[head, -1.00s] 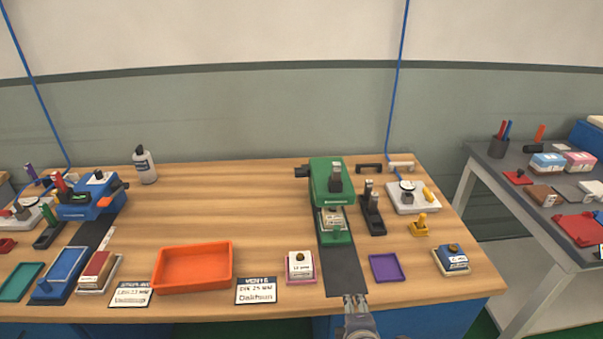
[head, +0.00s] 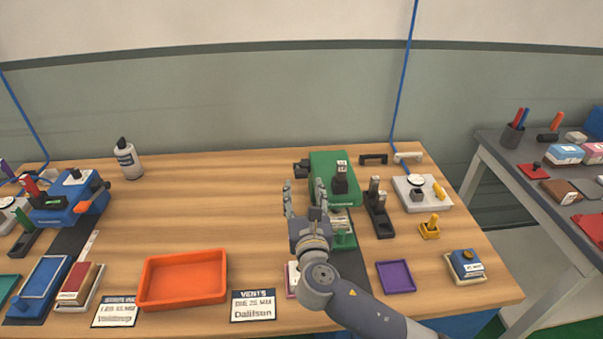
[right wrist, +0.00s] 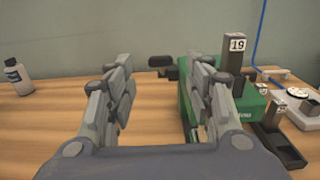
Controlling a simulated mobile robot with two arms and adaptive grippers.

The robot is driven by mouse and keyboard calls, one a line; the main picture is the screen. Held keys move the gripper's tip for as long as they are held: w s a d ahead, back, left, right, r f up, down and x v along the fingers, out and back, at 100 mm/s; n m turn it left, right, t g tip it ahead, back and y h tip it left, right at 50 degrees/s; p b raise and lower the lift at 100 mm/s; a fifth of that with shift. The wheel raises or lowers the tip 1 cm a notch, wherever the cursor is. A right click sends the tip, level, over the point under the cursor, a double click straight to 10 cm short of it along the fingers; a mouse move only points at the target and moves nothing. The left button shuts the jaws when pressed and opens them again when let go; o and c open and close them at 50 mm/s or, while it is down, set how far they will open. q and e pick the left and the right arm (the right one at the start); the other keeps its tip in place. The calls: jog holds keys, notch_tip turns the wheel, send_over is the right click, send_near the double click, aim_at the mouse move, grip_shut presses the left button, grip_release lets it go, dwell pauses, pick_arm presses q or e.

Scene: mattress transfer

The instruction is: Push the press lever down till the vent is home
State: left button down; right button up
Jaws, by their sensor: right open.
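The green press (head: 325,165) stands at the back right of the table, with a dark block marked 19 on its top. A black-ended lever (head: 301,169) sticks out from its left side; it also shows in the right wrist view (right wrist: 161,61). My right gripper (head: 304,190) is open and empty, with its fingers pointing up and away, just in front and left of the press. In the right wrist view the lever end lies between the open fingers (right wrist: 160,80), beyond them. The vent under the press is mostly hidden by my gripper. My left gripper is not in view.
An orange tray (head: 183,279) and a vents card (head: 253,306) lie left of my right arm. A black stand (head: 379,212) is close right of the press, with a purple tray (head: 395,277) nearer.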

aim_at(302, 177)
jog(key=w, duration=0.5)
jog(key=shift+w, duration=0.6)
jog(key=shift+w+f, duration=0.1)
jog(key=shift+w, duration=0.3)
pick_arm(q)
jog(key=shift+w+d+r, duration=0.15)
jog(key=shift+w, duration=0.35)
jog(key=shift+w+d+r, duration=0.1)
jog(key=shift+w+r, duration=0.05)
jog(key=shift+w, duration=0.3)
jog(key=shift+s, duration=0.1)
pick_arm(e)
jog(key=shift+c, duration=1.1)
grip_shut()
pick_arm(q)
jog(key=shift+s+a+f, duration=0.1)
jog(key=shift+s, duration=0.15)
